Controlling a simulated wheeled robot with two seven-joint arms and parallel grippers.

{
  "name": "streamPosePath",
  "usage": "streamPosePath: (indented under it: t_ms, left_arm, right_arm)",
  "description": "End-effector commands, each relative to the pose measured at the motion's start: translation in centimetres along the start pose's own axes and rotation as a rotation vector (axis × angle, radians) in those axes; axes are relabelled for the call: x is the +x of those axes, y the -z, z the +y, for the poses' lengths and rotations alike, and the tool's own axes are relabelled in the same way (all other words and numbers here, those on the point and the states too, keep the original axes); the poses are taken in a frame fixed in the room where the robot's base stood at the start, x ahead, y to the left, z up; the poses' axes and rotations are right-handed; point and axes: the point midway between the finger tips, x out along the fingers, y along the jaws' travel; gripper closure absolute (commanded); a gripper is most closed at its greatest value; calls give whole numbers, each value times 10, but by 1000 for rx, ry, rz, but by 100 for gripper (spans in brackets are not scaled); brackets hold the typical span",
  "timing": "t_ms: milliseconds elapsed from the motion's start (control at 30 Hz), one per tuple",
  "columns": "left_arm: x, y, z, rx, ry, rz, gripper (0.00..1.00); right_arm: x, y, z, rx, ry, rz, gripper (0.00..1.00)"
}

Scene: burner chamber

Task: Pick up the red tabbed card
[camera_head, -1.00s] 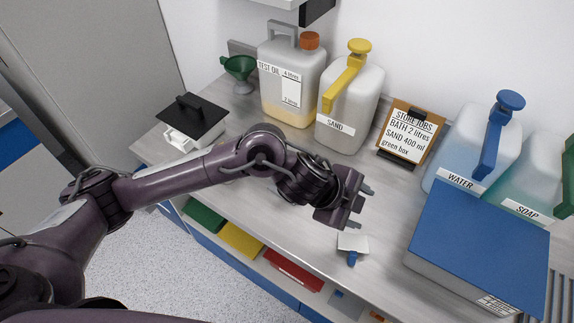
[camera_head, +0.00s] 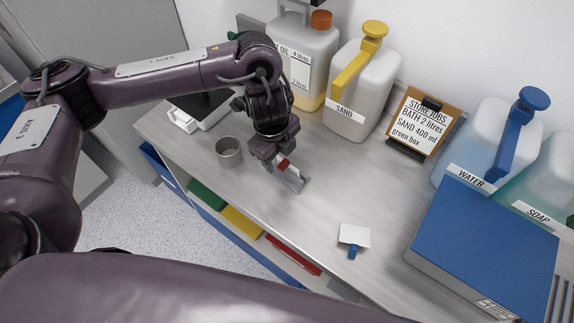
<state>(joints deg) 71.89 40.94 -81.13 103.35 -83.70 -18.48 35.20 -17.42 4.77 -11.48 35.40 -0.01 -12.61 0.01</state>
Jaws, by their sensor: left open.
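My left gripper (camera_head: 288,176) points down over the counter, left of its middle. It is open. A small white card with a red tab (camera_head: 284,163) shows at its fingers, partly hidden by them. I cannot tell whether the fingers touch it. A second white card, with a blue tab (camera_head: 354,236), lies on the counter to the right, clear of the gripper. My right gripper is not in view.
A grey metal cup (camera_head: 229,151) stands just left of the gripper. The sand jug (camera_head: 362,90), an order board (camera_head: 418,122), the water jug (camera_head: 487,140) and a blue-lidded box (camera_head: 485,245) stand behind and right. The counter's middle is clear.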

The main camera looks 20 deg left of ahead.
Motion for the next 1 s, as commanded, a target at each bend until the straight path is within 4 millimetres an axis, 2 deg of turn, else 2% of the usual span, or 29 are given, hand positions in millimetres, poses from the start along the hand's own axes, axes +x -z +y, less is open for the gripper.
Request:
streamPosePath:
  t_ms: [233, 567, 867, 1000]
  left_arm:
    - [34, 4, -2, -2, -2, 4, 44]
    - [39, 3, -3, 0, 1, 1, 44]
    - [39, 3, -3, 0, 1, 2, 82]
    - [39, 3, -3, 0, 1, 2, 84]
  right_arm:
    - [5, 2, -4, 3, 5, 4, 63]
    - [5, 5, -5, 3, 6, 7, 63]
    - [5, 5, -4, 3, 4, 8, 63]
    - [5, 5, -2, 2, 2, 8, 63]
